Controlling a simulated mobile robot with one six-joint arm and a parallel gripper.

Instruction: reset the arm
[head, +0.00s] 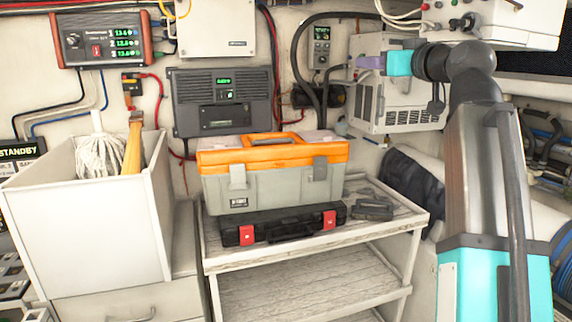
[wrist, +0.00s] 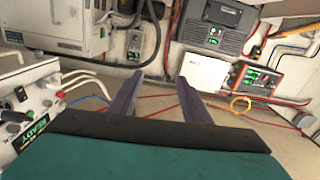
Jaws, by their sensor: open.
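My gripper (head: 362,63) is in the upper right of the head view, with its purple-grey fingers pointing left. It is raised in front of the upper part of a white vented unit. In the wrist view, the two fingers of my gripper (wrist: 158,82) stand apart with nothing between them. The turquoise gripper body fills the bottom of that view. My arm rises along the right side of the head view and bends left at the top.
A grey toolbox with an orange lid (head: 268,175) and a black case (head: 282,228) sit on a wooden shelf unit (head: 415,213). A white bin (head: 85,225) holds a mop. The vented unit (head: 400,103), a white control box (head: 510,22) and hanging cables are near my gripper.

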